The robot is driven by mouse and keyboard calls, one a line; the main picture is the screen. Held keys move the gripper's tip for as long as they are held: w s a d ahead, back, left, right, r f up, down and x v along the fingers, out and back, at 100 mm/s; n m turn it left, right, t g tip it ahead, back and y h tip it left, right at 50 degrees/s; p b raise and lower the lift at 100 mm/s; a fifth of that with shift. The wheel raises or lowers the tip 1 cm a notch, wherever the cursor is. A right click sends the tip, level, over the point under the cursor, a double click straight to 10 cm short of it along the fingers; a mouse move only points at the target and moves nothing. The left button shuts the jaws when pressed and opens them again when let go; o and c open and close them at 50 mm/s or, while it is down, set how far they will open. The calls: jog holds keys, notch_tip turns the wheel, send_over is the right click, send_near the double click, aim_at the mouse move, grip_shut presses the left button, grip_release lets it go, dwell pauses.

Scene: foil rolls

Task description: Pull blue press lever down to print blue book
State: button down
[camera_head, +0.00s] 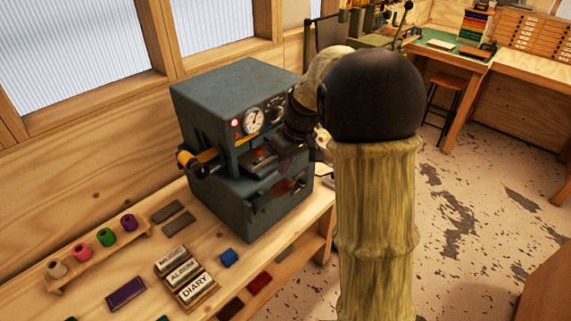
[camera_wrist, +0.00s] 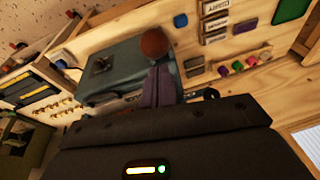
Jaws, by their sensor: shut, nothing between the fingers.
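The press (camera_head: 215,100) is a blue-grey box on the bench, with a round gauge on its front; it also shows in the wrist view (camera_wrist: 108,83). My gripper (camera_wrist: 157,66) has its two fingers together in the wrist view, with nothing between them. A reddish-brown ball knob (camera_wrist: 154,42) appears just beyond the fingertips; I cannot tell whether they touch it. In the head view my arm hides part of the press front and most of the gripper. No blue lever is clearly visible. A small blue block (camera_head: 229,258) lies on the bench before the press.
A rack of coloured foil rolls (camera_head: 106,237), label blocks (camera_head: 184,272), a purple book (camera_head: 125,293) and a dark red book (camera_head: 259,283) lie on the bench. An orange and black handle (camera_head: 189,161) sticks out from the press's left side. A stool (camera_head: 443,91) stands behind.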

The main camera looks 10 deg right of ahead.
jog(key=shift+s+f, duration=0.15)
jog(key=shift+f, duration=0.25)
jog(key=shift+s+d+f, duration=0.1)
